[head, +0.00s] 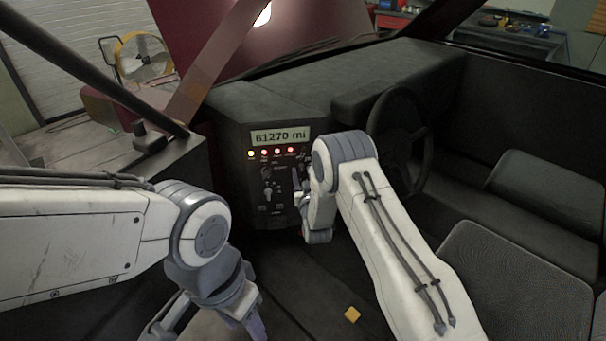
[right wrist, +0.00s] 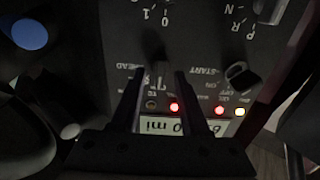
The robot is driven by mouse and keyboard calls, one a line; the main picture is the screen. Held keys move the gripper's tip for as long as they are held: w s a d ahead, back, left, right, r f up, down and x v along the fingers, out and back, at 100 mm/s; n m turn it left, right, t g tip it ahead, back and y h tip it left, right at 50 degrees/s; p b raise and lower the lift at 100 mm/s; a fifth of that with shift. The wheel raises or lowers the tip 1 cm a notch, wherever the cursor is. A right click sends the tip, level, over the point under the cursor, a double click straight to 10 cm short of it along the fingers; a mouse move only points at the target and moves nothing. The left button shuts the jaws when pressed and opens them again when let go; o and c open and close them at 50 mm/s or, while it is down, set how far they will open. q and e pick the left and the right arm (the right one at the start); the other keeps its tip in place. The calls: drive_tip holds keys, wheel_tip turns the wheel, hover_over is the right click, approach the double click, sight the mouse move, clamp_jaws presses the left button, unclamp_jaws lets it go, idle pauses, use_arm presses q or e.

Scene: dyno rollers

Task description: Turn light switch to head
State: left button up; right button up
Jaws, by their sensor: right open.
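The dark control panel (head: 275,145) stands in the dashboard with its knobs below a row of lights. In the right wrist view it appears upside down, with the word HEAD (right wrist: 133,67) by a dark knob (right wrist: 158,78), which looks like the light switch. My right gripper (right wrist: 158,73) is open, its two fingers on either side of this knob. I cannot tell whether they touch it or which way its pointer faces. In the head view my right arm partly hides the panel's right side. My left gripper (head: 250,318) hangs low at the bottom edge, away from the panel.
A mileage display (head: 280,136) tops the panel. A key-like switch (right wrist: 241,76) marked START and ON sits beside the gripper. A steering wheel (head: 398,140) is right of my right arm.

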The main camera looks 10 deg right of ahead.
clamp_jaws()
drive_tip(key=shift+d+f+m+b, duration=0.1)
drive_tip(key=shift+d+m+b, duration=0.05)
drive_tip(key=shift+m+b, duration=2.45)
drive_tip(key=shift+d+f+m+b, duration=0.1)
drive_tip(key=shift+m+b, duration=2.35)
drive_tip(key=shift+m, duration=0.3)
drive_tip(key=shift+d+f+m+b, duration=0.1)
drive_tip(key=shift+d+m+b, duration=0.05)
drive_tip(key=shift+m+b, duration=2.45)
